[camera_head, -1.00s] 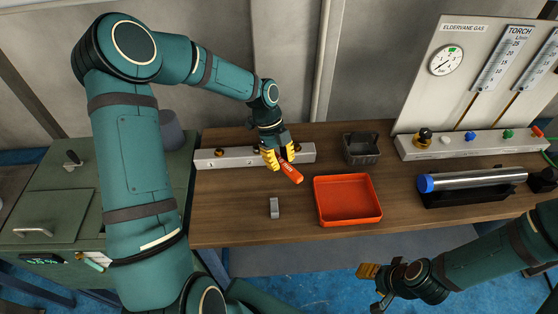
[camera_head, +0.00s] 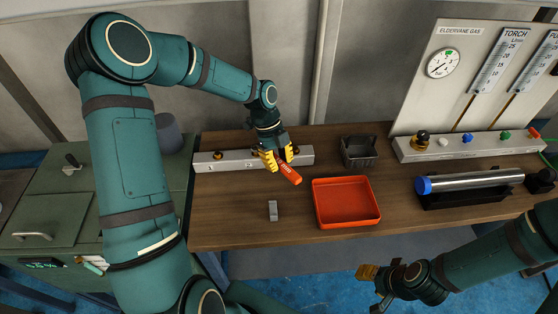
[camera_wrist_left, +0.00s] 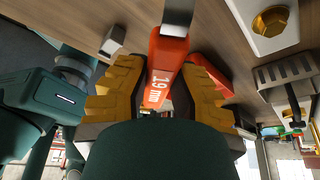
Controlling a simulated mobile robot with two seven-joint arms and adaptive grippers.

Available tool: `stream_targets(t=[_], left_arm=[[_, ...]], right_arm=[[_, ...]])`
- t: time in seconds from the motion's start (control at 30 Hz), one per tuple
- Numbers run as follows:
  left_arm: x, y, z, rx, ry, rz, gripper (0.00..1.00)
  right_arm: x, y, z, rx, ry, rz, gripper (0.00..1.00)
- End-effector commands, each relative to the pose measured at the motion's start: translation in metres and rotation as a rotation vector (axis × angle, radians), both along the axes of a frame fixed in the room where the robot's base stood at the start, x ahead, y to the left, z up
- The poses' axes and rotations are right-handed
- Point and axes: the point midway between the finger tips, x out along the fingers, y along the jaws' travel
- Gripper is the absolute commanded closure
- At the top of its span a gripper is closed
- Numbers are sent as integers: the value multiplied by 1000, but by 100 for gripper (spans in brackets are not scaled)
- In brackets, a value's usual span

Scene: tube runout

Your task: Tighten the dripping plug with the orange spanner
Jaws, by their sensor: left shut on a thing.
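My left gripper (camera_head: 277,158) is shut on the orange spanner (camera_head: 289,174), above the back of the wooden bench. In the left wrist view the spanner (camera_wrist_left: 170,55), marked "19 mm", sits between the yellow finger pads. The pale manifold bar (camera_head: 234,160) lies along the back left of the bench, behind and partly hidden by the gripper. A brass plug (camera_head: 218,154) shows on its left part. A brass hex plug (camera_wrist_left: 270,20) on a pale block shows in the wrist view, apart from the spanner. I cannot make out any drip. My right gripper (camera_head: 376,287) is open and empty, in front of the bench.
A red tray (camera_head: 346,223) stands mid-bench, with a dark bin (camera_head: 359,151) behind it. A small grey block (camera_head: 272,210) lies left of the tray. At right are a metal cylinder (camera_head: 475,181) in a cradle and a gas panel (camera_head: 465,95). The front left bench top is clear.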

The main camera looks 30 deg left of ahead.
Motion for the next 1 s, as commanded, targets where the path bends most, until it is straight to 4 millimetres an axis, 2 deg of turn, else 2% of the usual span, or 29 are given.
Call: stream_targets(t=[0.53, 1.0], left_arm=[[0, 0, 8, 0, -1, 0, 100], [0, 0, 50, 1, -1, 0, 100]], right_arm=[[0, 0, 6, 0, 0, 0, 53], [0, 0, 39, 0, 0, 0, 53]])
